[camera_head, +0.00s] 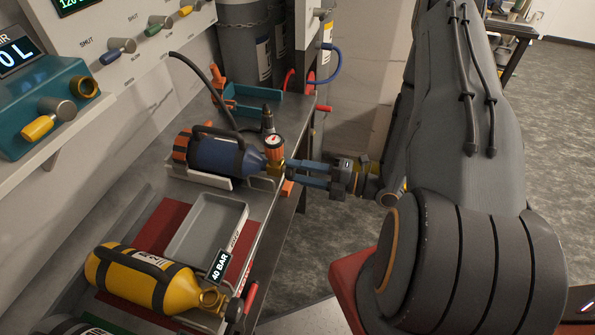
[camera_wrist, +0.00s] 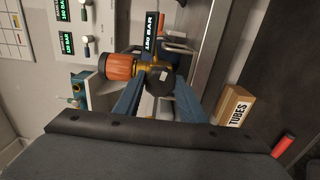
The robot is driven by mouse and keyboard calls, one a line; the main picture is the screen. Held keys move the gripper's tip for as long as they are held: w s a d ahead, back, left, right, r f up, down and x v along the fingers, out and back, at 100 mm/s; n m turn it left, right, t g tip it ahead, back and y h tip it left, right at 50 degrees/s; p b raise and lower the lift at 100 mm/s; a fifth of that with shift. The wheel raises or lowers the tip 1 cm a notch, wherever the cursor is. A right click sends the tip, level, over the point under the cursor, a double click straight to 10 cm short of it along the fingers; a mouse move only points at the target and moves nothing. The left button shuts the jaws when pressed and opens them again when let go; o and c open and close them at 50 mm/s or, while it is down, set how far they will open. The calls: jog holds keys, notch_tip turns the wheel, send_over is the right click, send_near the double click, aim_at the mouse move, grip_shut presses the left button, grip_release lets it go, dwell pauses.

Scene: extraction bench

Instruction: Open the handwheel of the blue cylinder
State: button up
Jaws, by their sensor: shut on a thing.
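The blue cylinder (camera_head: 222,155) lies on its side in a cradle on the bench, its valve end toward my gripper. An orange-rimmed gauge (camera_head: 273,142) sits on its brass valve; the gauge's orange ribbed side (camera_wrist: 120,67) shows in the wrist view. The handwheel (camera_wrist: 160,83) appears as a dark round knob in front of the brass valve. My gripper (camera_head: 287,172) reaches in from the right with its blue fingers shut on the handwheel, one on each side. In the head view the fingers mostly hide the handwheel.
A yellow cylinder (camera_head: 145,279) lies nearer on the bench, with a 40 BAR tag (camera_head: 219,265). A grey tray (camera_head: 205,226) lies between the cylinders. A black hose (camera_head: 207,83) rises behind the blue cylinder. A TUBES box (camera_wrist: 235,105) stands below the bench edge.

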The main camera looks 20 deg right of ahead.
jog(key=shift+n, duration=1.1)
jog(key=o, duration=1)
jog(key=shift+o, duration=0.2)
jog(key=shift+d, duration=0.1)
jog(key=b+v, duration=0.2)
jog(key=v, duration=0.5)
jog(key=shift+s+d, duration=0.25)
